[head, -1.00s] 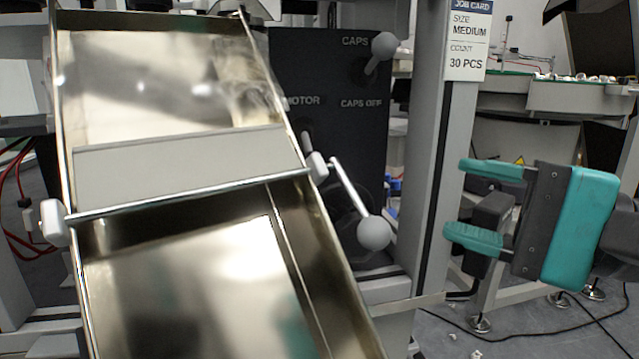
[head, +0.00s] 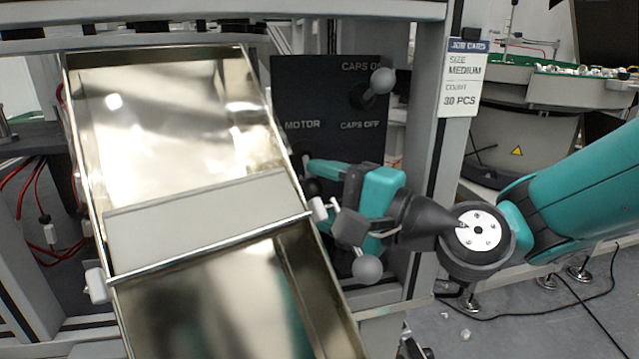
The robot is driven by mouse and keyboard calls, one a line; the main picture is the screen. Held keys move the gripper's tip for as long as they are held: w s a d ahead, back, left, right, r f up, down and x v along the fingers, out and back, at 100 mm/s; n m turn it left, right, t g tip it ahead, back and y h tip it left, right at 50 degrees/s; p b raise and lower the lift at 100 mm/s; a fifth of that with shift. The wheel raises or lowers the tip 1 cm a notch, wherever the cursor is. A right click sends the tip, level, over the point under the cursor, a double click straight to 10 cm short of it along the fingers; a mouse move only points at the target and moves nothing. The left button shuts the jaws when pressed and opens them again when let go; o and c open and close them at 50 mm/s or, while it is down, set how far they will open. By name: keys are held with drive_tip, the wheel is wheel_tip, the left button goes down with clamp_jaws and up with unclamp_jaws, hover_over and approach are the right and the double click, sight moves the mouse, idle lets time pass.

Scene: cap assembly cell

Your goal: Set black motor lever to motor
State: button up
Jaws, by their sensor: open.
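The black panel (head: 292,82) stands behind the metal chute and carries the labels MOTOR, CAPS ON and CAPS OFF. The lower lever ends in a grey ball knob (head: 367,268) that hangs low in front of the panel; its shaft is mostly hidden behind my gripper. The upper lever, with its grey ball knob (head: 382,80), sits beside the CAPS labels. My gripper (head: 320,200), with teal fingers, is open in front of the panel, below the MOTOR label and above the lower knob. Its fingertips are partly hidden by the chute edge, and I cannot tell whether they touch the lever.
A shiny metal chute (head: 196,222) fills the left and stands close to my gripper. A grey upright post (head: 428,165) with a job card (head: 462,78) stands right of the panel, close to my arm. Red cables (head: 40,215) hang at the far left.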

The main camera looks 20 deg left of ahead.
drive_tip(key=shift+w+a, duration=0.1)
drive_tip(key=shift+a, duration=0.15)
